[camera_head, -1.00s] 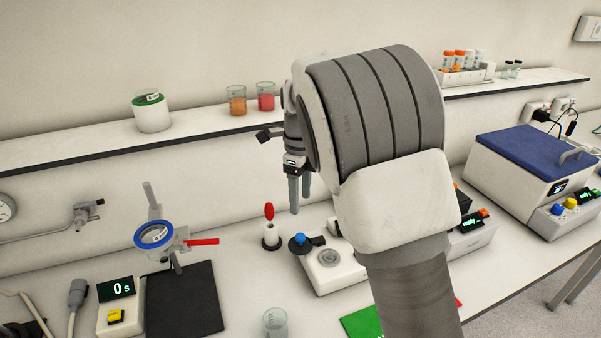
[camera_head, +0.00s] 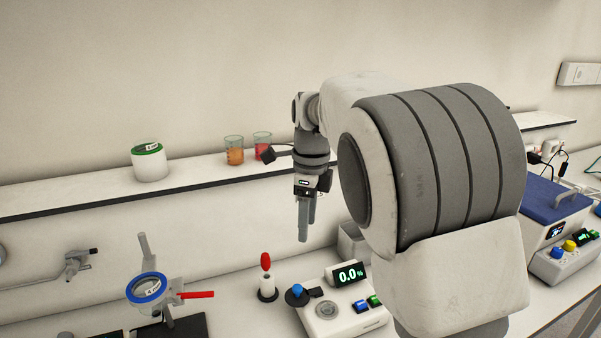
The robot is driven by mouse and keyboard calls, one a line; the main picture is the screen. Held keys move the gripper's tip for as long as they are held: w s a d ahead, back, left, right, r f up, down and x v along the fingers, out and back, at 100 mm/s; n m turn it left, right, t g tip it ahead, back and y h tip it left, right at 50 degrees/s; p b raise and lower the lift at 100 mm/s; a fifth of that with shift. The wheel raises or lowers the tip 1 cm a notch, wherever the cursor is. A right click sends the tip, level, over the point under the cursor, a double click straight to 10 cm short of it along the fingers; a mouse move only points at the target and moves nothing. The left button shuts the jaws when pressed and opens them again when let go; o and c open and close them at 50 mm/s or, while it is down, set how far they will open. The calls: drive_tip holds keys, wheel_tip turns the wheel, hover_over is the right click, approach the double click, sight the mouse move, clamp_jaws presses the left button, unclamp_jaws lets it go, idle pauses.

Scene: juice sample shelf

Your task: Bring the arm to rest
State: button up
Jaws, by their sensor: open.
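My arm fills the right half of the head view and bends back toward the wall shelf. My gripper (camera_head: 305,232) points down over the bench, in front of the shelf edge. Its fingers are open, seen nearly edge-on, with nothing visible between them. It hangs above and to the right of the red-topped stand (camera_head: 267,282), and above the device showing 0.0% (camera_head: 325,318), apart from both.
The shelf (camera_head: 95,193) holds a green-lidded white jar (camera_head: 149,163), an orange beaker (camera_head: 234,150) and a red beaker (camera_head: 262,145). A blue ring holder (camera_head: 147,288) with a red handle stands at lower left. A blue-lidded box (camera_head: 552,200) is at right.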

drive_tip(key=s+d+r+n+t+y, duration=0.1)
drive_tip(key=s+d+r+n, duration=0.3)
drive_tip(key=s+d+n, duration=0.15)
drive_tip(key=s+d+f+n+t, duration=0.1)
drive_tip(key=s+d+n, duration=0.3)
drive_tip(key=s+n, duration=0.4)
drive_tip(key=s+d+f+n+t+h, duration=0.1)
drive_tip(key=s+d+n+t, duration=0.2)
drive_tip(key=s+n, duration=0.4)
drive_tip(key=s, duration=0.6)
drive_tip(key=shift+d+f+n, duration=0.15)
drive_tip(key=shift+d+n, duration=0.2)
drive_tip(key=shift+d, duration=0.1)
